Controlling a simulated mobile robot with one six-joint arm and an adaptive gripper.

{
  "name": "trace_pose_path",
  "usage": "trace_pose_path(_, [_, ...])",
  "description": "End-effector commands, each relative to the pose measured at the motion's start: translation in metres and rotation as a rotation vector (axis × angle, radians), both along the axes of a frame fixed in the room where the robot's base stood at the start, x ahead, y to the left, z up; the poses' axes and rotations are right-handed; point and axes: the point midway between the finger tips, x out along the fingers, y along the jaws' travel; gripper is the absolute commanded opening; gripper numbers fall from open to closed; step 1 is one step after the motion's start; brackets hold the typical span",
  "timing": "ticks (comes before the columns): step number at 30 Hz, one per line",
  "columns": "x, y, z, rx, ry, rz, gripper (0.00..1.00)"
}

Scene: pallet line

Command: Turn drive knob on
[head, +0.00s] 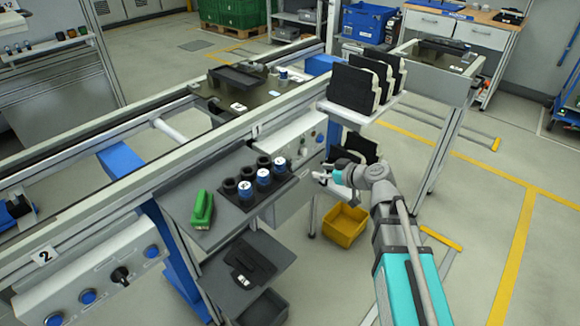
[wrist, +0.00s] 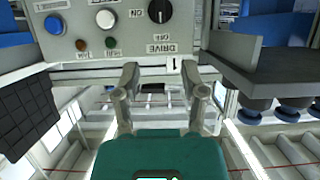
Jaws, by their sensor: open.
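The drive knob (wrist: 159,11) is a round black knob with a pale mark, cut by the top edge of the wrist view. The mark looks upright in the picture, in line with the OFF label. Its grey panel (wrist: 190,30) appears upside down, with DRIVE and OFF below the knob and ON to its left. My gripper (wrist: 165,88) is open and empty, its fingers below the panel in the picture and apart from the knob. In the head view my gripper (head: 325,178) is beside the panel at the line's side; the knob cannot be made out clearly there.
A white button (wrist: 105,19) and a blue button (wrist: 55,25) sit left of the knob. A shelf (head: 215,165) with blue-and-white cups (head: 263,177) and a green item (head: 202,208) stands left of my gripper. A yellow bin (head: 344,224) is below.

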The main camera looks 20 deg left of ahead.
Motion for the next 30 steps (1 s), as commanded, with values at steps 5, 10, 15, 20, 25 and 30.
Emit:
trace_pose_path(5, [0.004, 0.008, -0.005, -0.001, 0.0, 0.001, 0.54])
trace_pose_path(10, [0.011, 0.023, -0.013, -0.001, 0.0, 0.001, 0.54])
trace_pose_path(15, [0.02, 0.044, -0.023, -0.001, 0.0, 0.002, 0.54])
trace_pose_path(20, [0.029, 0.066, -0.032, -0.001, 0.001, 0.002, 0.54])
trace_pose_path(25, [0.038, 0.087, -0.042, -0.001, 0.0, 0.001, 0.54])
trace_pose_path(30, [0.045, 0.104, -0.049, -0.001, 0.0, -0.001, 0.54])
